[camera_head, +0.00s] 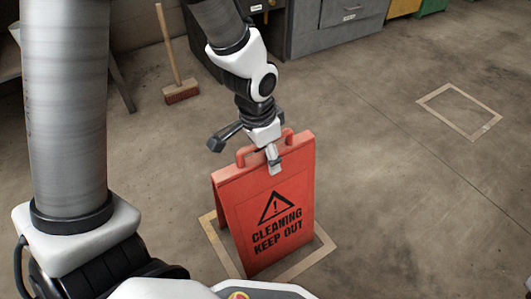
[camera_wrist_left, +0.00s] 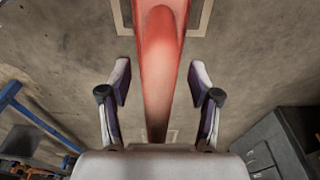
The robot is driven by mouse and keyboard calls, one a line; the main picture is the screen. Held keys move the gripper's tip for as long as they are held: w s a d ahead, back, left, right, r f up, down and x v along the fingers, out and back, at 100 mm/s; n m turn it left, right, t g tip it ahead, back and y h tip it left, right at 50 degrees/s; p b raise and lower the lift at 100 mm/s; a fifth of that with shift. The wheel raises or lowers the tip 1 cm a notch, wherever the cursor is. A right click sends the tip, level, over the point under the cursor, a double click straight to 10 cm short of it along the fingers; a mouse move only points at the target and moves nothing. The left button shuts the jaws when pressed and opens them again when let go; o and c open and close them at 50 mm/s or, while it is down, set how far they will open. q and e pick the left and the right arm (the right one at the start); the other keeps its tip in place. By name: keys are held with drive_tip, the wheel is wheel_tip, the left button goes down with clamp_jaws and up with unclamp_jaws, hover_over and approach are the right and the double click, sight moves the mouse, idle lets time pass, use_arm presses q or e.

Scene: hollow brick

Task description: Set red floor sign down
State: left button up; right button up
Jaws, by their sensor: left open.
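The red floor sign (camera_head: 265,215), marked "CLEANING KEEP OUT", stands upright as an A-frame on the floor. Its feet are within a taped outline (camera_head: 312,256). My left gripper (camera_head: 268,152) is at the sign's top handle, with one finger in front of the panel; the far finger is mostly hidden. In the left wrist view, the red sign (camera_wrist_left: 160,60) runs between the two spread fingers, with a gap on each side. The gripper is open. My right gripper is not in view.
A second taped outline (camera_head: 460,110) on the floor at right is empty. A broom (camera_head: 181,92) stands at back left. Grey cabinets (camera_head: 330,25) line the back. The floor right of the sign is clear.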

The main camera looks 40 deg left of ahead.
use_arm(q)
drive_tip(key=r+p, duration=0.2)
drive_tip(key=r, duration=0.1)
drive_tip(key=r+p, duration=0.2)
drive_tip(key=r, duration=0.2)
drive_tip(key=s+r+p, duration=0.1)
drive_tip(key=r+p, duration=0.2)
drive_tip(key=r, duration=0.1)
drive_tip(key=shift+s+a+r, duration=0.1)
drive_tip(key=shift+a+r, duration=0.05)
drive_tip(key=shift+a, duration=0.15)
drive_tip(key=shift+r, duration=0.35)
drive_tip(key=shift+f, duration=0.1)
